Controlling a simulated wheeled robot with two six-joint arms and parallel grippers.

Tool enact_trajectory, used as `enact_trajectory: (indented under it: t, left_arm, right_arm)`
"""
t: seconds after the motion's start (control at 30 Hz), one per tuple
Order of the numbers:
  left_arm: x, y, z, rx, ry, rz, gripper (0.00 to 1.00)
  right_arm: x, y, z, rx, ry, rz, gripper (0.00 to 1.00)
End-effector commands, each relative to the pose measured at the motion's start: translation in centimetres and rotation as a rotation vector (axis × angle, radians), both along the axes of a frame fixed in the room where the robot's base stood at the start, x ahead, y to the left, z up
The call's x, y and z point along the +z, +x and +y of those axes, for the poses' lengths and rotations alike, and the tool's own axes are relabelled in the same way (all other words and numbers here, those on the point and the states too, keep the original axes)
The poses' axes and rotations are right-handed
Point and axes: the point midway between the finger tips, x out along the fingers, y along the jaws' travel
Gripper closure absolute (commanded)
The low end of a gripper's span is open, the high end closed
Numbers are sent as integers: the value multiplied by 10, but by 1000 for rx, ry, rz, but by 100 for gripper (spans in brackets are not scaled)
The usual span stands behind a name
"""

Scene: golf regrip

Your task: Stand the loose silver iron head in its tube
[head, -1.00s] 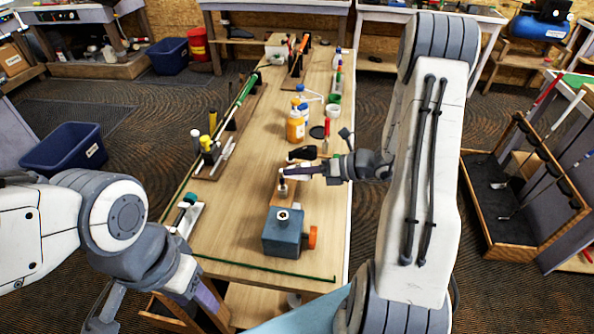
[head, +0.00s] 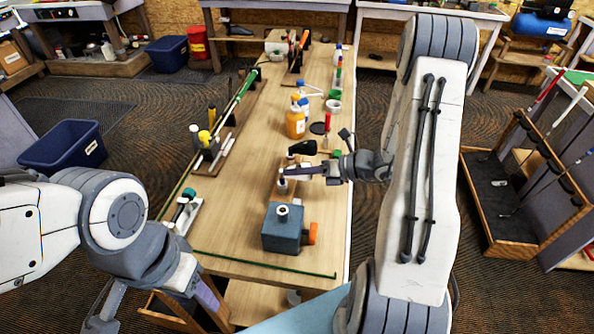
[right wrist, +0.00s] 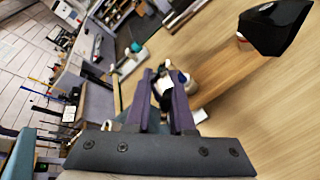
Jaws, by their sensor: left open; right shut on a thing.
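My right gripper (head: 292,171) reaches in from the right over the middle of the bench. In the right wrist view its purple fingers (right wrist: 165,80) are shut on a small white and dark piece (right wrist: 178,82). The fingers hide much of this piece, so I cannot tell whether it is the silver iron head. I cannot make out the tube with certainty. My left gripper (head: 210,301) is open, low at the bench's near left.
An orange bottle (head: 295,123) and small containers stand beyond the gripper.

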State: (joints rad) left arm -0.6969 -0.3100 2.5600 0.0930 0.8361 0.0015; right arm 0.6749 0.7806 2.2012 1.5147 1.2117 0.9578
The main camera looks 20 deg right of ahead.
Motion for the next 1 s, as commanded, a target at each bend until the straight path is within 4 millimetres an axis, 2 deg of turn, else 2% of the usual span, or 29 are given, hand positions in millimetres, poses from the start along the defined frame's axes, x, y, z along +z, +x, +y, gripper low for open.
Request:
enact_trajectory:
  t: [0.87, 0.9, 0.97, 1.0]
  left_arm:
    - [-16, 0, 0, 0, 0, 0, 49]
    - [-15, 0, 0, 0, 0, 0, 49]
    - [-15, 0, 0, 0, 0, 0, 49]
    - [-15, 0, 0, 0, 0, 0, 49]
  right_arm:
    - [-22, 0, 0, 0, 0, -1, 100]
    - [-21, 0, 0, 0, 0, -1, 67]
    - [-21, 0, 0, 0, 0, -1, 44]
    - [-21, 0, 0, 0, 0, -1, 44]
